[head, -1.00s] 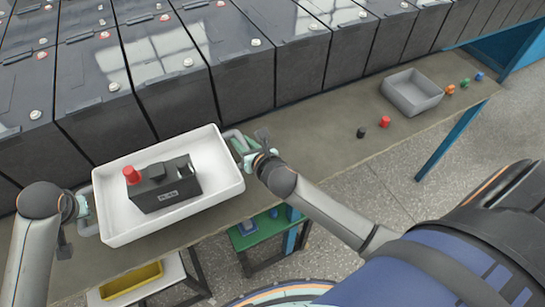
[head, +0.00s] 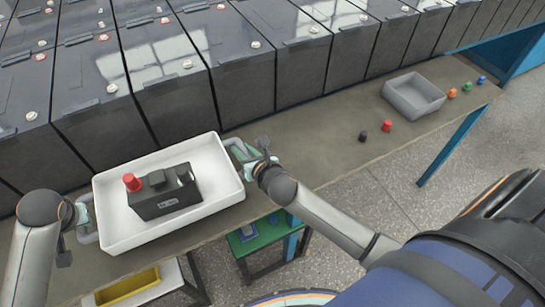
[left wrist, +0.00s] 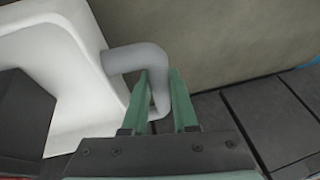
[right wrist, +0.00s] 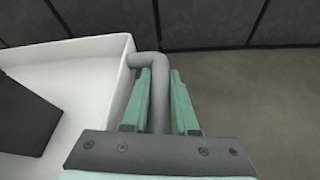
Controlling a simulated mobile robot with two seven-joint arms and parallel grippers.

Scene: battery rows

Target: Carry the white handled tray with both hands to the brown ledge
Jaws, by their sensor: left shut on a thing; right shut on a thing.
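The white handled tray (head: 120,240) is on or just above the brown ledge (head: 320,150) in the head view; I cannot tell whether it touches. A black box with a red knob (head: 165,197) sits inside it. My left gripper (head: 80,212) is shut on the tray's left grey handle, which also shows in the left wrist view (left wrist: 150,58). My right gripper (head: 245,160) is shut on the right grey handle, seen between green fingers in the right wrist view (right wrist: 158,95). The tray looks about level.
Rows of dark batteries (head: 170,100) stand behind the ledge. A grey bin (head: 413,95), a black cap (head: 363,136), a red cap (head: 387,126) and several coloured caps (head: 467,87) lie on the ledge's right part. A yellow bin (head: 130,285) is below the front edge.

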